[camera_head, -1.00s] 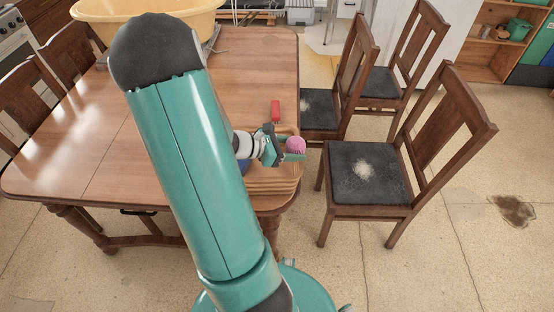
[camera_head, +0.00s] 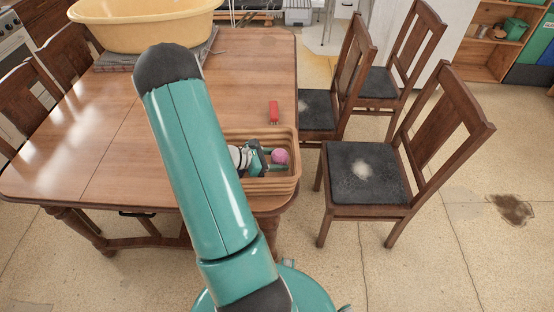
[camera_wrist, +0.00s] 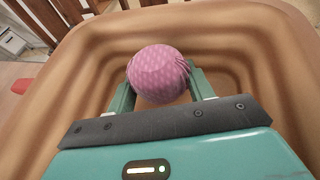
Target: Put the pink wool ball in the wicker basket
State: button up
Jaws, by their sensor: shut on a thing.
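The pink wool ball (camera_head: 280,157) is between the fingertips of my gripper (camera_head: 270,160), which is shut on it. In the wrist view the ball (camera_wrist: 158,72) sits between the two teal fingers, framed by the basket's inner walls. The wicker basket (camera_head: 270,187) stands on the near right corner of the table. My gripper and the ball are over or inside its opening; the wrist view shows the basket (camera_wrist: 240,30) walls on both sides and ahead. Whether the ball touches the basket floor I cannot tell. My arm hides the basket's left part.
A red object (camera_head: 273,112) lies on the wooden table (camera_head: 120,150) just behind the basket. A large yellow tub (camera_head: 140,25) stands at the table's back. Dark-seated chairs (camera_head: 370,175) stand close to the right of the table. The table's middle is clear.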

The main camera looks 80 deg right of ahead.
jog(key=shift+f, duration=0.25)
jog(key=shift+f, duration=0.3)
jog(key=o, duration=1)
jog(key=shift+c, duration=0.2)
jog(key=shift+r, duration=0.1)
jog(key=shift+r, duration=0.3)
jog(key=v, duration=1.2)
jog(key=shift+r, duration=0.2)
